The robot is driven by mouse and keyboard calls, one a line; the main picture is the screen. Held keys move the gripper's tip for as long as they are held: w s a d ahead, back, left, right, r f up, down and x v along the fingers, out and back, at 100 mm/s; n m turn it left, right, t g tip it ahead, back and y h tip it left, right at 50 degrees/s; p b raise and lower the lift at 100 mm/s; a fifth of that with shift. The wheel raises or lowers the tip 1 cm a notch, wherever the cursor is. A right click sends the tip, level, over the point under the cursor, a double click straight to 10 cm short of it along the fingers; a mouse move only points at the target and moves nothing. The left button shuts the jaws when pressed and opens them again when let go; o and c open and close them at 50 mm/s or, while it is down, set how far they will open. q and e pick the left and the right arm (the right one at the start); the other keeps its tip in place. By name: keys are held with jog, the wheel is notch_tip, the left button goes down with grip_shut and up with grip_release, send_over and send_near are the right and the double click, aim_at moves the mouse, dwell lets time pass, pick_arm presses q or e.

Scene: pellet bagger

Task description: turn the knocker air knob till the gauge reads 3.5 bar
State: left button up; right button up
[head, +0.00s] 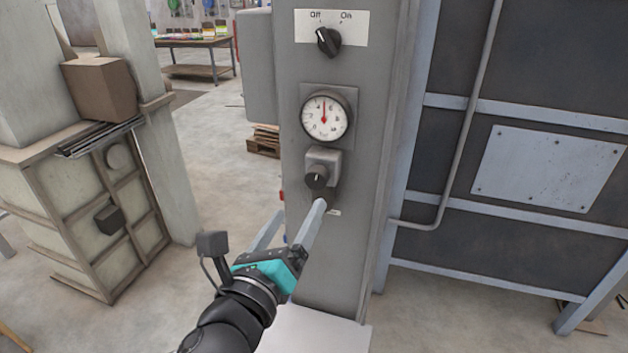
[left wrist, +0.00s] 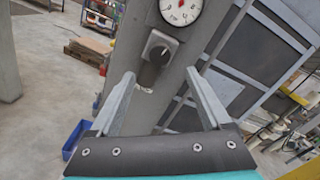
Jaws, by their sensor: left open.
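The round white pressure gauge (head: 325,117) sits on the grey column. Its red needle points nearly straight up, between what look like the 4 and the 6. Below it is the black knocker air knob (head: 317,177) on a grey square block. In the left wrist view, the knob (left wrist: 160,47) is beyond and roughly between the fingertips, and the gauge (left wrist: 182,8) is cut off by the top edge. My left gripper (head: 299,208) is open and empty, just below the knob in the head view. The fingers do not appear to be around the knob. My right gripper is out of view.
A black Off/On switch (head: 328,41) is above the gauge. A dark panelled wall (head: 530,165) with a vertical pipe stands right of the column. The floor between is open.

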aim_at(315, 183)
pick_arm(q)
jog(key=p+x, duration=0.1)
jog(key=x, duration=0.8)
jog(key=shift+w+d, duration=0.1)
jog(key=shift+w, duration=0.2)
jog(key=shift+c, duration=0.3)
jog(key=shift+f, duration=0.1)
grip_shut()
jog(key=shift+n, duration=0.4)
jog(key=n+p, duration=0.1)
jog(key=n, duration=0.2)
jog(key=shift+n+p, duration=0.8)
jog(key=shift+n, duration=1.7)
